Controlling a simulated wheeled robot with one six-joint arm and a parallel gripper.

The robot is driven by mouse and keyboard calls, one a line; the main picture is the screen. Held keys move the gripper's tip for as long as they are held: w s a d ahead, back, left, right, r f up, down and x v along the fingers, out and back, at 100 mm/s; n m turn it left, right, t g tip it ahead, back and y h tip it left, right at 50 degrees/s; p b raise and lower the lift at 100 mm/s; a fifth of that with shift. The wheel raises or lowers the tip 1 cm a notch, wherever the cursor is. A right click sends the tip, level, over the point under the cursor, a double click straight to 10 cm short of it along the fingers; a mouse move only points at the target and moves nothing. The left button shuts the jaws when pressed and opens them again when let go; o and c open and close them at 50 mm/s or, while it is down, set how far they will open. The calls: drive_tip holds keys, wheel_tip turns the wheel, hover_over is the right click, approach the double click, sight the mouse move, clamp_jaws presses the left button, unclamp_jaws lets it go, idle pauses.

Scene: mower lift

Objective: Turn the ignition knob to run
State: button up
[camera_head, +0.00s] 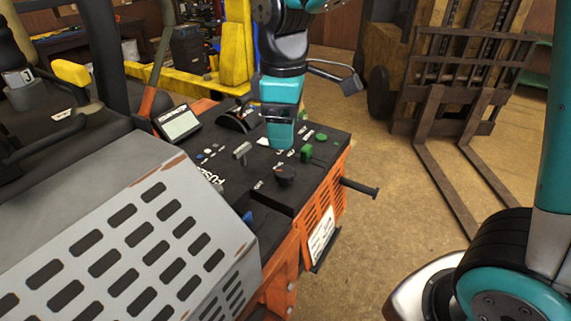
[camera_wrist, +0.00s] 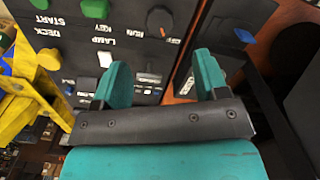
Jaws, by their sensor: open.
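The mower's black control panel (camera_head: 235,170) carries several knobs, buttons and switches. In the wrist view the panel is upside down, with printed words such as START, KEY, LAMP, DECK and RUN. I cannot tell for certain which control is the ignition knob. My gripper (camera_head: 280,143) points down over the panel's right part. In the wrist view its two teal fingers (camera_wrist: 163,70) are apart, with nothing held between them. A black round knob (camera_head: 285,175) stands just in front of it in the head view.
Green knobs (camera_head: 306,152) stand right of my gripper. A small display (camera_head: 178,123) is at the panel's left. A grey slotted hood (camera_head: 130,235) lies nearer. A black bar (camera_head: 360,187) juts from the orange side. A forklift (camera_head: 455,90) stands at the right; the floor between is clear.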

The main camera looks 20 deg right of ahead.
sight(285, 170)
wheel_tip(285, 170, down, 10)
drive_tip(key=shift+r+p, duration=0.25)
drive_tip(key=shift+p, duration=0.2)
drive_tip(key=c, duration=0.9)
